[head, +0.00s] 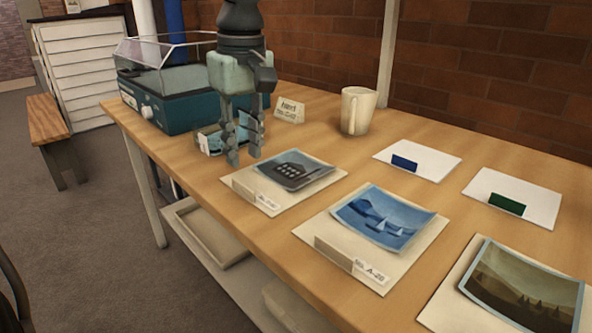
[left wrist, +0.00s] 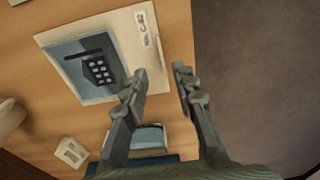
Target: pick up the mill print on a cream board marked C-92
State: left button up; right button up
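The mill print (head: 290,172), a dark building with pale windows on a slightly curled sheet, lies on a cream board (head: 327,183) on the table. The board's label (head: 266,201) is too small to read surely in the head view; in the left wrist view the label (left wrist: 145,30) looks like C-92. The print also shows there (left wrist: 82,72). My left gripper (head: 243,158) points down, open and empty, by the board's left end in the head view. In the left wrist view its fingertips (left wrist: 160,73) straddle the board's edge; their height is unclear. My right gripper is not in view.
A blue sailboat print (head: 382,214) and a hill print (head: 522,288) lie on boards nearer right. A cream mug (head: 357,110), a small sign (head: 289,109) and a teal machine with a clear cover (head: 182,103) stand behind. Two white cards (head: 417,160) (head: 535,207) lie at the right.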

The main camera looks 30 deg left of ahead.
aim_at(242, 185)
pick_arm(q)
jog(key=shift+s+a+f, duration=0.1)
jog(key=shift+f, duration=0.2)
jog(key=f, duration=0.4)
jog(key=a+f, duration=0.1)
jog(key=f, duration=0.2)
jog(key=shift+r, duration=0.1)
jog(key=shift+c, duration=0.2)
grip_shut()
